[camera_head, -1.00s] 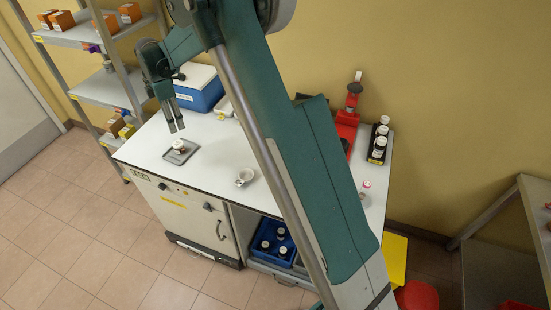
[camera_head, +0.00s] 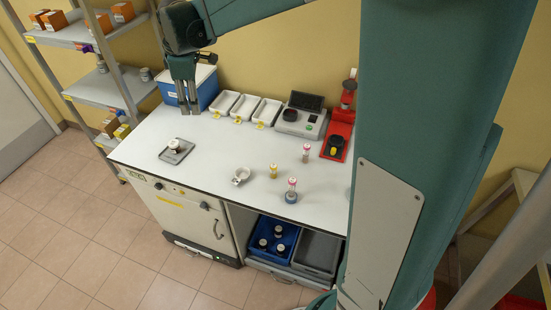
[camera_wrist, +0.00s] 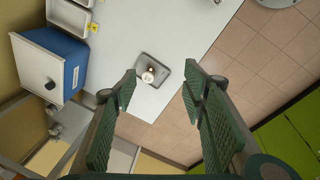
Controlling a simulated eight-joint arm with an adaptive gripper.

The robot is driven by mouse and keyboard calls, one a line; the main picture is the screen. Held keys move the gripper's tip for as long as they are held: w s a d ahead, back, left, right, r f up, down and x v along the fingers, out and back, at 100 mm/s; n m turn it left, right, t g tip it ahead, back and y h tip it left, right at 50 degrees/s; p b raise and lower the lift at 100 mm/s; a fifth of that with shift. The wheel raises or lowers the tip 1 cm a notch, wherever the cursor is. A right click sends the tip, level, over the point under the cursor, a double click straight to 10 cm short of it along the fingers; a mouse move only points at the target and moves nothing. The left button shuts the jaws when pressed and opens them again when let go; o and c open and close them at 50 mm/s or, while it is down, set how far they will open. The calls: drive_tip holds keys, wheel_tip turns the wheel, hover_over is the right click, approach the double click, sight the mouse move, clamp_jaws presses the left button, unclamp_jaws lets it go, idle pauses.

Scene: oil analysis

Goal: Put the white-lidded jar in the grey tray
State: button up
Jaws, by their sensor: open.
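A jar with a white lid (camera_head: 175,143) stands upright in a small flat grey tray (camera_head: 186,155) on the left part of the white worktop. In the wrist view the jar (camera_wrist: 149,76) sits toward the left side of the tray (camera_wrist: 162,68). My gripper (camera_head: 190,111) is open and empty, behind and above the tray, in front of the blue box. In the wrist view its fingers (camera_wrist: 161,90) are spread apart, with the jar and tray beyond them. Nothing touches the jar except the tray.
A blue box with a white lid (camera_head: 205,91) stands at the back left. White trays (camera_head: 246,107), a grey instrument (camera_head: 301,116) and a red stand (camera_head: 338,141) line the back. A small white dish (camera_head: 242,175) and sample bottles (camera_head: 291,190) are mid-table. Below, a blue crate (camera_head: 262,254) holds several jars.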

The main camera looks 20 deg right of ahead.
drive_tip(key=s+d+r+m+t, duration=0.1)
drive_tip(key=s+d+r+m, duration=0.2)
drive_tip(key=s, duration=0.6)
drive_tip(key=s+d+m+t, duration=0.1)
drive_tip(key=s+d+m, duration=0.35)
drive_tip(key=s, duration=0.45)
drive_tip(key=s+d+r+m+t, duration=0.1)
drive_tip(key=s+d+r+m, duration=0.2)
drive_tip(key=s, duration=0.6)
drive_tip(key=s+d+f+m+t, duration=0.1)
drive_tip(key=s+d+f+m, duration=0.2)
drive_tip(key=s, duration=0.6)
wheel_tip(320, 180, down, 2)
drive_tip(key=shift+d+f+m+t, duration=0.15)
drive_tip(key=shift+f+m+t, duration=0.05)
drive_tip(key=shift+m+t, duration=0.2)
